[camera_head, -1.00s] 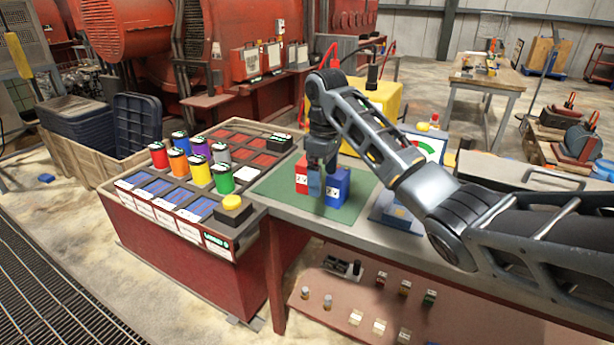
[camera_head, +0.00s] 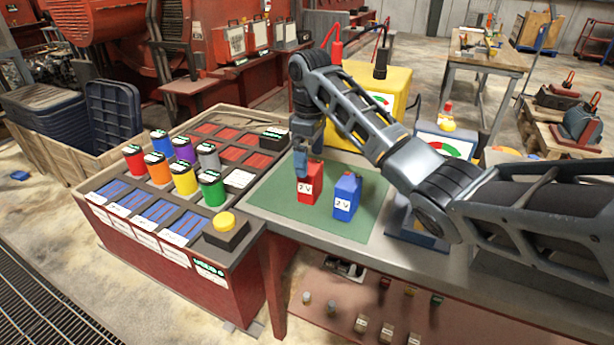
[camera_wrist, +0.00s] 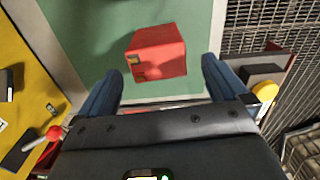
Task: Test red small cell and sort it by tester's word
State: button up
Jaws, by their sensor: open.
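The red small cell (camera_head: 311,184), a red block with a "2 V" label, stands upright on the green mat (camera_head: 262,196). A blue cell (camera_head: 346,196) with a similar label stands just right of it. My gripper (camera_head: 301,165) is open, pointing down at the red cell's upper left; the head view does not show clearly whether it touches. In the wrist view the red cell (camera_wrist: 157,52) lies ahead, between the lines of the two spread fingers (camera_wrist: 158,88), with nothing held. A dial gauge with green and red sectors (camera_head: 452,147) stands right of the mat, partly behind my arm.
Left of the mat, a red bench holds several coloured cylinders (camera_head: 184,178), blue and red slots, and a yellow button (camera_head: 225,221). A yellow box (camera_head: 362,85) with red and black clamps stands behind my arm. Small parts lie on the lower shelf. The mat's front is clear.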

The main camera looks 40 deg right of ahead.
aim_at(310, 166)
jog(key=f, duration=0.3)
jog(key=f+p, duration=0.1)
jog(key=f, duration=0.2)
jog(key=shift+d+f, duration=0.2)
jog(key=shift+f, duration=0.1)
jog(key=shift+c, duration=0.3)
jog(key=shift+r, duration=0.15)
jog(key=c, duration=1.6)
